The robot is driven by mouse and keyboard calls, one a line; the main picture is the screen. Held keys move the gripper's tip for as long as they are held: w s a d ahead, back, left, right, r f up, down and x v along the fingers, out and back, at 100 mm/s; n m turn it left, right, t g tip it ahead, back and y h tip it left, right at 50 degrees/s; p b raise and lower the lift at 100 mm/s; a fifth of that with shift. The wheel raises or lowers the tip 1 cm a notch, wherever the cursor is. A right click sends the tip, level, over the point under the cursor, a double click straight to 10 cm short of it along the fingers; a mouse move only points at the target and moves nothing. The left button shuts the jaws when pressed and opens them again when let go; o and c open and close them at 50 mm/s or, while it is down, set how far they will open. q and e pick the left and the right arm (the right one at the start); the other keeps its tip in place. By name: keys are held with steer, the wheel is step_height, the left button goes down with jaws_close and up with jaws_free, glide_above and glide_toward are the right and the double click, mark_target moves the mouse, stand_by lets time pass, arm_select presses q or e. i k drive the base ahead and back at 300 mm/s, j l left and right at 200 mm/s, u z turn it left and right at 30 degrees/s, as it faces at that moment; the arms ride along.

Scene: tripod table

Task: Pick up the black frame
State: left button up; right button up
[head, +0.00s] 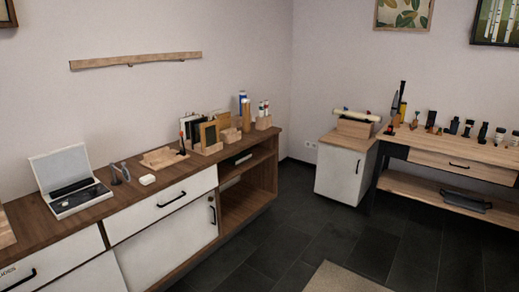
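Several thin upright frames or panels stand in a wooden holder (207,149) on the long sideboard's top. One of them looks black (190,131), at the left of the group and partly hidden behind a gold-brown frame (209,134). They are too small to tell apart with certainty. A dark-framed picture (494,22) also hangs on the wall at the top right, cut off by the picture's edge. Neither of my grippers shows in the head view.
The sideboard (72,223) also carries an open white case (70,180), a small white object (147,180) and wooden holders with bottles. A white cabinet (340,172) and a workbench (459,147) with several small items stand at right. Dark floor (290,226) is clear; a beige mat (345,279) lies in front.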

mark_target(194, 128)
steer(key=i+l, duration=0.2)
steer(key=i, duration=0.8)
steer(key=i+l+z, duration=0.15)
steer(key=i, duration=0.85)
steer(key=i+l+u, duration=0.1)
steer(key=i+u, duration=0.35)
steer(key=i+l+u, duration=0.2)
steer(key=u, duration=0.25)
steer(key=i+l+u, duration=0.6)
steer(key=l+u, duration=0.15)
steer(key=u, duration=0.15)
